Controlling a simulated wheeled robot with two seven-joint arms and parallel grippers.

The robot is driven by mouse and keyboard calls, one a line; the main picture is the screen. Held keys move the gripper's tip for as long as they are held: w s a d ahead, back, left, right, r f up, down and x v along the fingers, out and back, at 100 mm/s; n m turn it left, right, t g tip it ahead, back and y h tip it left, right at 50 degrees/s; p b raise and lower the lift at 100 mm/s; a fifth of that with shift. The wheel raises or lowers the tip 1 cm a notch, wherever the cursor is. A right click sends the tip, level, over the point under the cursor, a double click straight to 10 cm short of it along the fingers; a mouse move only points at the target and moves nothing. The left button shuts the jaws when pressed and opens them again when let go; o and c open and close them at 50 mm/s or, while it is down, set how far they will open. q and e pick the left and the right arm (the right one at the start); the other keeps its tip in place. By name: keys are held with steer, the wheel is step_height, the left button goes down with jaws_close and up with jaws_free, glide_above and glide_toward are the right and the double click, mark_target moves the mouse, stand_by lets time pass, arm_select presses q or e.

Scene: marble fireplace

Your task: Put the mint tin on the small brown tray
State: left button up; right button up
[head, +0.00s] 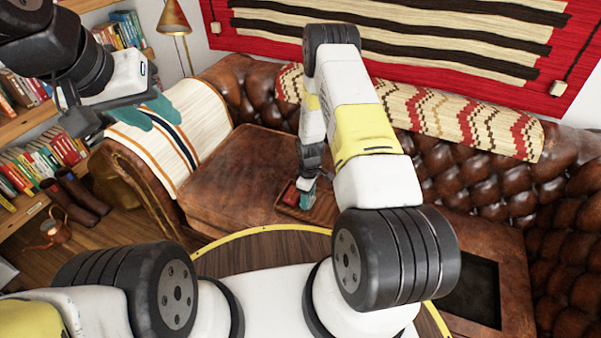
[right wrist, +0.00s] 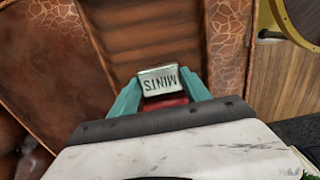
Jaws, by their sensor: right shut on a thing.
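The mint tin (right wrist: 160,82), with a pale face lettered MINTS and a red side, is held between the teal fingers of my right gripper (right wrist: 158,98). In the head view, the tin's red part (head: 291,193) shows beside my right gripper (head: 305,194), over the sofa seat. The small brown tray (head: 322,212) is at that spot, partly hidden by the gripper and arm. Its slatted surface (right wrist: 155,30) appears beyond the tin in the right wrist view. I cannot tell whether the tin touches it. My left gripper (head: 152,116) looks open and empty, above the striped cloth.
The brown leather sofa (head: 225,180) surrounds the tray, with bare seat to its left. A striped cloth (head: 190,125) covers the left armrest, and a patterned roll (head: 470,120) lies along the backrest. Bookshelves stand left.

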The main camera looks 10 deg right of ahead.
steer(key=o, duration=1.3)
steer(key=shift+f, duration=0.15)
steer(key=shift+o, duration=0.2)
